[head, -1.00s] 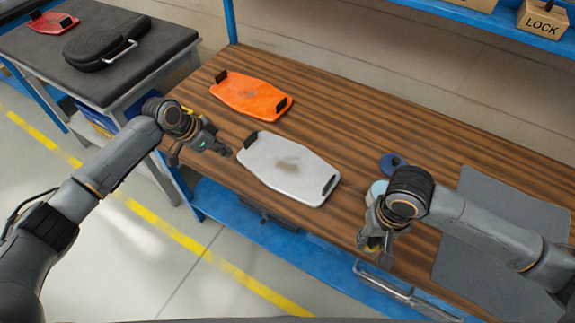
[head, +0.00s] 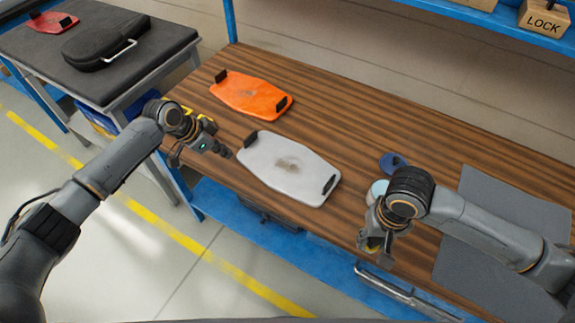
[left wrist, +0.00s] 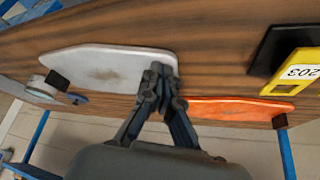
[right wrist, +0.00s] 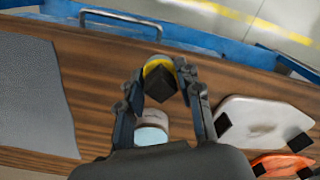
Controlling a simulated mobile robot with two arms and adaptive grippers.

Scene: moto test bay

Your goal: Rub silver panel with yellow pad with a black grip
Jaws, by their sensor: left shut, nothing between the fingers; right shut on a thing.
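The silver panel (head: 308,172) lies flat on the wooden bench, with a brown smudge in its middle and a black block at each end. It also shows in the left wrist view (left wrist: 130,62) and right wrist view (right wrist: 248,112). My right gripper (head: 376,246) is shut on the yellow pad, gripping its black grip (right wrist: 160,82); the pad's yellow edge (right wrist: 156,64) shows beyond the grip. It is near the bench's front edge, right of the panel. My left gripper (head: 228,154) is shut and empty by the panel's left end; its tips show in the left wrist view (left wrist: 160,70).
An orange panel (head: 250,97) lies behind the silver one. A blue ring (head: 392,162) and a pale-topped round container (head: 377,189) stand right of it. A grey mat (head: 480,245) covers the bench's right. A yellow item labelled 203 (left wrist: 297,72) lies near my left gripper.

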